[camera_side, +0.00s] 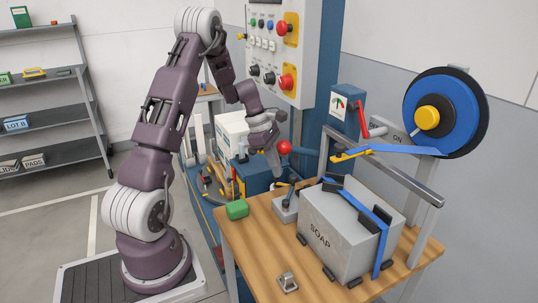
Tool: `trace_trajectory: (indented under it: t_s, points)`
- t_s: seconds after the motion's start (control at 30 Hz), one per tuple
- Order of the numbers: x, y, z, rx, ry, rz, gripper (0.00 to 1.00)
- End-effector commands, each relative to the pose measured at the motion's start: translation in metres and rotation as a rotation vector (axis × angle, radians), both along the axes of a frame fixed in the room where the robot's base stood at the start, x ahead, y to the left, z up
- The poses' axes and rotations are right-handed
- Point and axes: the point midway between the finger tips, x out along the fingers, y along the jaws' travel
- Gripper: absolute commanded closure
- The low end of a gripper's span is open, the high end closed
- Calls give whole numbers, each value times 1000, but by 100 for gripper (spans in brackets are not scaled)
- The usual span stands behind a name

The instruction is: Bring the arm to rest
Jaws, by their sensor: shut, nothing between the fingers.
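My arm rises from its base at the left, bends over at the top and comes down toward the middle of the side view. My gripper (277,171) is at its lower end, pointing down, just behind the left back corner of the wooden table. Its fingers are shut with nothing held. They are small in this view, and I cannot tell whether they touch anything near them. A red ball knob (284,147) shows right beside the gripper.
A control panel (272,50) rises behind my wrist. A blue strap reel (440,112) is at right, shelves (50,119) at far left.

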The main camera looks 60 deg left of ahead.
Motion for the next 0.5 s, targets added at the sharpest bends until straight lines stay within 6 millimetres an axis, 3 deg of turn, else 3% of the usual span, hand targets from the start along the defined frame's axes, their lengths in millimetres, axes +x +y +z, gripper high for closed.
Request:
trace_trajectory:
  t_s: [0.07, 0.3, 0.5]
  points:
    - [-17, 17, 1, -1, 4, 5, 100]
    - [-32, 31, 67, 3, 0, -2, 100]
    - [-38, 36, 93, 1, 2, -8, 100]
